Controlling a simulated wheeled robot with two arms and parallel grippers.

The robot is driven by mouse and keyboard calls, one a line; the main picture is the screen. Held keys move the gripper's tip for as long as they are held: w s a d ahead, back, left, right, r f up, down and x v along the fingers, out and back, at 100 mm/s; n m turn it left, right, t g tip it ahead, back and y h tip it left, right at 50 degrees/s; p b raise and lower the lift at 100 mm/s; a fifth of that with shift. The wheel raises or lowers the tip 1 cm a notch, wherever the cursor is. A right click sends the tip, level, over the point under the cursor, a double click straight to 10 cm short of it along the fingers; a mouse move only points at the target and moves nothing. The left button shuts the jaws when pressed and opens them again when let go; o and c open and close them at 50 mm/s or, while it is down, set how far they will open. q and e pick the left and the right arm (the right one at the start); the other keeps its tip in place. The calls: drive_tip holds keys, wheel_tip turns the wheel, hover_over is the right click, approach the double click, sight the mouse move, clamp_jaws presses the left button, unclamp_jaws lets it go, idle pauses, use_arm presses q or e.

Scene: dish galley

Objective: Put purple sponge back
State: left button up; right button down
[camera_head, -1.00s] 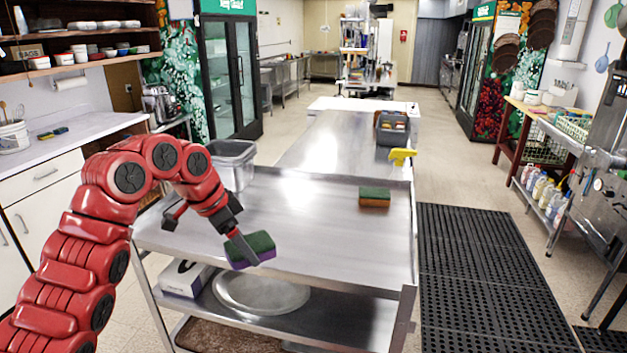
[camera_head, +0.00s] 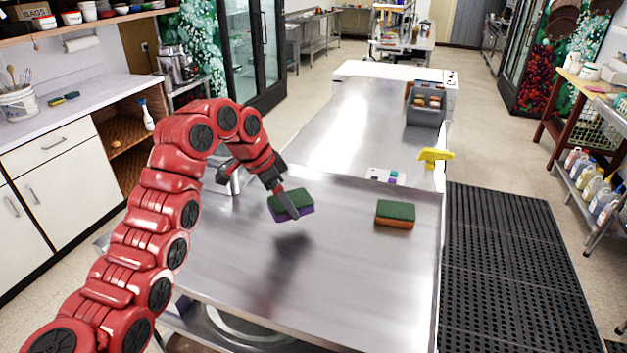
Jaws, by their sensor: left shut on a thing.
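The purple sponge (camera_head: 277,212) has a green top and a purple body. My left gripper (camera_head: 292,204) is shut on it and holds it tilted above the steel table (camera_head: 340,270); a dark shadow lies on the tabletop below it. An orange sponge with a green top (camera_head: 395,214) lies on the table to the right of the gripper. My right gripper is out of view.
A grey caddy (camera_head: 426,105) stands at the table's far end. A small card with coloured patches (camera_head: 386,176) lies mid-table. A metal container (camera_head: 226,178) sits partly behind my arm. The front tabletop is clear.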

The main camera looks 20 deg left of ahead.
sight(299, 190)
use_arm(q)
drive_tip(key=w, duration=0.1)
drive_tip(key=w+d+p, duration=0.1)
drive_tip(key=w, duration=0.3)
drive_tip(key=shift+w+d+f+p, duration=0.15)
drive_tip(key=shift+w+f+p, duration=0.05)
drive_tip(key=shift+f+p, duration=0.2)
drive_tip(key=w+p, duration=0.2)
drive_tip(key=w, duration=0.1)
drive_tip(key=w+d+p, duration=0.1)
drive_tip(key=w+p, duration=0.1)
drive_tip(key=shift+w, duration=0.4)
drive_tip(key=shift+w+f+p, duration=0.3)
drive_tip(key=shift+w+p, duration=0.05)
drive_tip(key=shift+p, duration=0.3)
wheel_tip(299, 190, down, 4)
drive_tip(key=p, duration=0.2)
drive_tip(key=shift+r+p, duration=0.25)
drive_tip(key=shift+p, duration=0.15)
drive_tip(key=shift+f, duration=0.15)
drive_tip(key=shift+f+b, duration=0.15)
drive_tip(key=shift+b, duration=0.25)
drive_tip(key=o, duration=1)
drive_tip(key=shift+o, duration=0.2)
